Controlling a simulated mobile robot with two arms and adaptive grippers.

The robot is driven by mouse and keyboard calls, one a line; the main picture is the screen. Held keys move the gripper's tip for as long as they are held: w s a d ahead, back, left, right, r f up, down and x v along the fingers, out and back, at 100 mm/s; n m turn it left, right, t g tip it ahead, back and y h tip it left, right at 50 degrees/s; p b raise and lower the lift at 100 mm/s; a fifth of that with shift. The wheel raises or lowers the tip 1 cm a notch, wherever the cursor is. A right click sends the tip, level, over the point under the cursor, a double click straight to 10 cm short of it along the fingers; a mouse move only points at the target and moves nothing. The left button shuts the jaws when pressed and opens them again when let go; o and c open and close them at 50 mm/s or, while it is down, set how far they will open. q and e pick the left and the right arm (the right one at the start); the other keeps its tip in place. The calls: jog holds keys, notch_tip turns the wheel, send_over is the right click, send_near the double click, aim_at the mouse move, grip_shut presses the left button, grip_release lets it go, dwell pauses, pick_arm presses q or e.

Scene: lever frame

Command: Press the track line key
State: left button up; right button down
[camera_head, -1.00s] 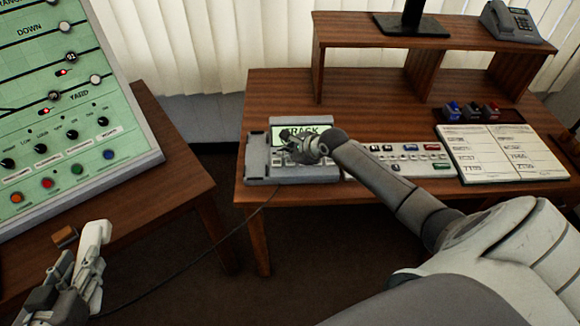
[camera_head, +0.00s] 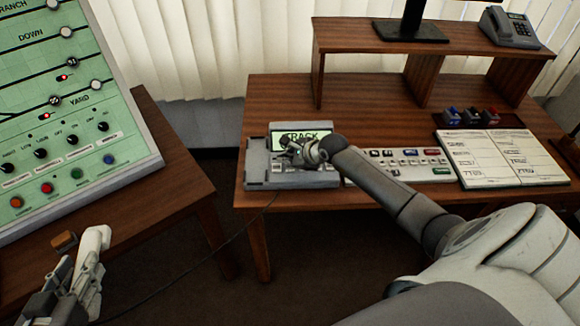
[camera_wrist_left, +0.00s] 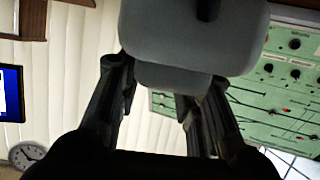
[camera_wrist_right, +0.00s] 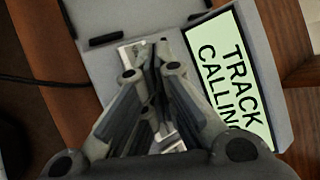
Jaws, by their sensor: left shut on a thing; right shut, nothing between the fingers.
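The phone console (camera_head: 258,172) is a grey unit near the left front of the right desk. Its green screen (camera_head: 305,137) reads "TRACK"; the right wrist view shows the screen (camera_wrist_right: 226,75) with "TRACK CALLING". My right gripper (camera_head: 288,148) is shut and empty, fingertips (camera_wrist_right: 155,52) pointing down over the console's keys (camera_wrist_right: 130,52). The fingers hide part of the key row; I cannot tell whether they touch a key. My left gripper (camera_head: 75,272) is shut on a pale handset (camera_head: 94,242) at lower left; the handset (camera_wrist_left: 190,40) fills the upper left wrist view.
A dark cord (camera_head: 190,270) runs from the console toward the left gripper. A button panel (camera_head: 410,160) and an open logbook (camera_head: 500,157) lie right of the console. A green track panel (camera_head: 85,110) stands at left. A shelf (camera_head: 440,45) stands behind.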

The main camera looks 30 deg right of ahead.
aim_at(287, 169)
dwell(0.4)
pick_arm(q)
jog(key=shift+f+b, duration=0.4)
pick_arm(e)
jog(key=shift+f, duration=0.4)
pick_arm(q)
jog(key=shift+f+b, duration=0.4)
pick_arm(e)
jog(key=shift+f, duration=0.4)
pick_arm(q)
jog(key=shift+r, duration=0.15)
pick_arm(e)
jog(key=shift+r, duration=0.15)
pick_arm(q)
jog(key=shift+r+p, duration=0.45)
jog(key=shift+p, duration=0.1)
pick_arm(e)
jog(key=shift+r, duration=0.65)
